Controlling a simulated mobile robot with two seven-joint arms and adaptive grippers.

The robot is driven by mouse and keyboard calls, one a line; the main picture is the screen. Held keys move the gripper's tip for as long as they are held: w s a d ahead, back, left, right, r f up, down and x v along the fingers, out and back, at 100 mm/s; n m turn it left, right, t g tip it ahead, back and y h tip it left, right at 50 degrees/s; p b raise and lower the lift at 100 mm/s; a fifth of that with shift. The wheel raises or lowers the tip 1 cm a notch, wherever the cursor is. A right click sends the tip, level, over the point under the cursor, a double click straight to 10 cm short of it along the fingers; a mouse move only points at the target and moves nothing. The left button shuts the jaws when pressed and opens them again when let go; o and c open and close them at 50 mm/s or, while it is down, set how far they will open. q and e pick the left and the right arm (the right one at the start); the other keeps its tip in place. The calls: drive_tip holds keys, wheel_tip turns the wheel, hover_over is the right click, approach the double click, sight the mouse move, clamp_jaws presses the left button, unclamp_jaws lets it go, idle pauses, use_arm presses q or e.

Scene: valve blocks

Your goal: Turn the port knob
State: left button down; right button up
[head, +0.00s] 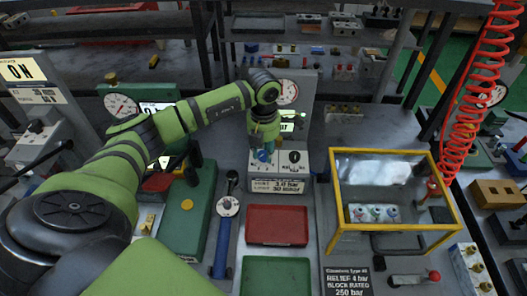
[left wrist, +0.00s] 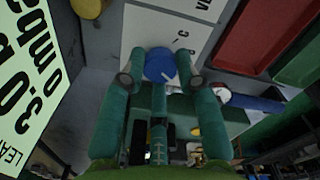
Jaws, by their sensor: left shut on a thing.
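A grey valve block (head: 279,186) stands on the bench with two round knobs on its sloped white face. The left one is a blue knob (head: 262,156), partly hidden by my gripper; the right one is a dark knob (head: 294,157). My left gripper (head: 264,148) comes down from above onto the blue knob. A white mark shows on the knob's face. I cannot read which knob is labelled port. My right gripper is not in view.
A red tray (head: 278,226) and a green tray (head: 275,274) lie in front of the block. A yellow-framed clear box (head: 446,190) stands to the right. A blue-handled tool (head: 224,238) and a green box (head: 188,220) lie to the left. A gauge (head: 287,92) stands behind.

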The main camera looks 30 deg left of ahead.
sight(264, 154)
use_arm(q)
drive_tip(key=shift+n, duration=1.3)
drive_tip(key=c, duration=0.9)
unclamp_jaws()
wheel_tip(264, 154, up, 12)
